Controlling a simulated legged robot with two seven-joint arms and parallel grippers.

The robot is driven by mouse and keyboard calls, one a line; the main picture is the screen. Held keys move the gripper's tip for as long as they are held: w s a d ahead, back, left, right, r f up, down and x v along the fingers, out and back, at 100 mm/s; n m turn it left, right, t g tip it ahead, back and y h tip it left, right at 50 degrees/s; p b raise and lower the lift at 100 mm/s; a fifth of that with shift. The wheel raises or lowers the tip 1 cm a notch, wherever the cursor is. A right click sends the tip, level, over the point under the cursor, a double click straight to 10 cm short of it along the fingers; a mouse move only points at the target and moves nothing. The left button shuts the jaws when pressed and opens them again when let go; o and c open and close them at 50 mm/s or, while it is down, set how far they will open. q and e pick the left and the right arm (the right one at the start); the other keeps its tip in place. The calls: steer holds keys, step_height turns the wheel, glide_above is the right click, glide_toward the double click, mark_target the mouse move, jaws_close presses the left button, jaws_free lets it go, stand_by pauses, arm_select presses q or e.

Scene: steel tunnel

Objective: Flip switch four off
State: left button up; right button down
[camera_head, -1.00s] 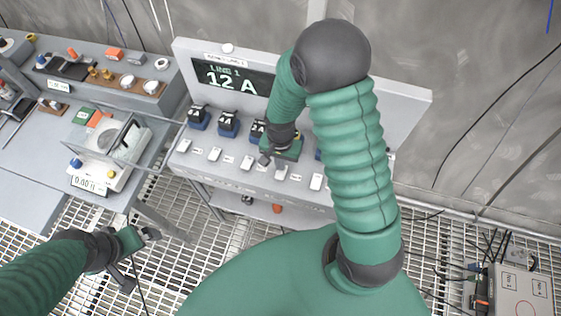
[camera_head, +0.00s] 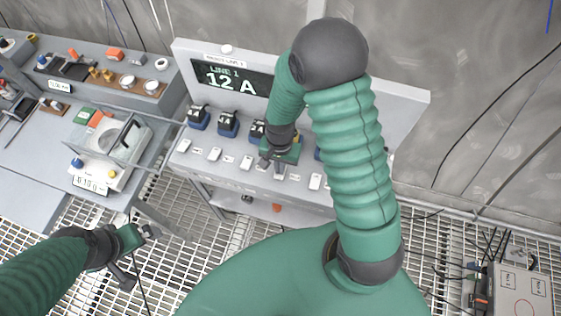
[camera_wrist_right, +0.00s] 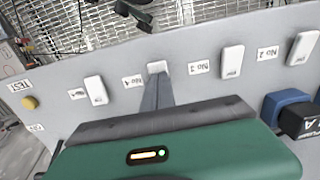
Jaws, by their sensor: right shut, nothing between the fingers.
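The switch console (camera_head: 330,200) carries a row of white switches along its front ledge. In the right wrist view, the labels look upside down. Switch four (camera_wrist_right: 157,67), by the "No 4" label (camera_wrist_right: 132,82), shows only its far part; my fingers cover the rest. My right gripper (camera_wrist_right: 157,82) is shut and empty, its tips over or against switch four; contact is unclear. In the head view this right gripper (camera_head: 272,165) hides most of that switch. My left gripper (camera_head: 150,232) hangs over the grating at lower left, away from the console.
Switch three (camera_wrist_right: 231,60) and switch five (camera_wrist_right: 95,90) stand close on either side. Dark blue blocks (camera_head: 228,124) line the ledge behind the switches. The display (camera_head: 232,78) reads "LINE 1, 12 A". A bench with a glass-sided scale (camera_head: 115,140) stands to the left.

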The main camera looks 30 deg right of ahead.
steer(key=shift+r, duration=0.1)
steer(key=shift+a+r, duration=0.1)
steer(key=shift+r, duration=0.05)
steer(key=r+p, duration=0.4)
steer(key=p, duration=0.1)
steer(key=shift+w+d+r, duration=0.2)
steer(key=shift+w+r, duration=0.05)
steer(key=shift+r, duration=0.1)
steer(key=shift+r+b, duration=0.4)
steer(key=shift+b, duration=0.35)
step_height(320, 180, up, 8)
steer(key=shift+s+d, duration=0.1)
